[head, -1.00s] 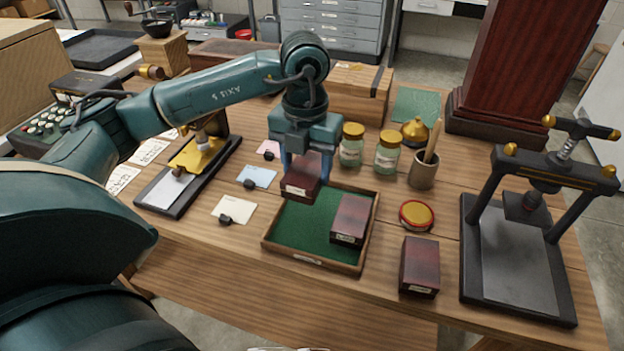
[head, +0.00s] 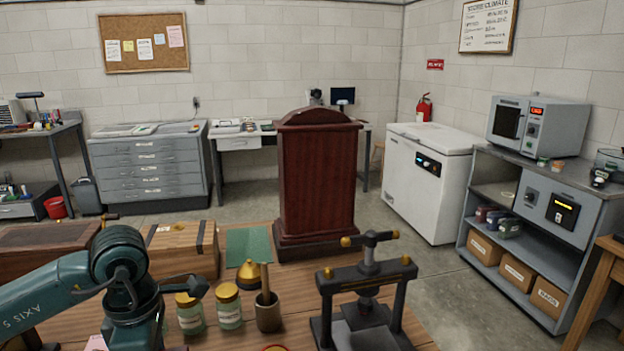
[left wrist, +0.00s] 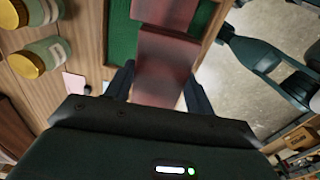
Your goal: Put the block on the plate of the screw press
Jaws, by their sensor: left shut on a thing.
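The screw press (head: 340,282) stands at the lower middle-right of the head view, dark with brass-tipped handles. Its grey plate (head: 366,340) is partly cut off by the bottom edge. My left arm reaches in at the lower left, with its gripper below the picture. In the left wrist view my left gripper (left wrist: 158,84) is shut on a dark red block (left wrist: 153,82), with a finger on each side. Another dark red block (left wrist: 173,11) shows beyond it at the green-lined tray (left wrist: 122,35).
Two yellow-lidded jars (head: 229,308) and a pot with a pestle (head: 268,314) stand between my left arm and the press. A brass bell-shaped piece (head: 249,273) and a wooden box (head: 180,250) are behind. A tall red cabinet (head: 318,185) rises behind the press.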

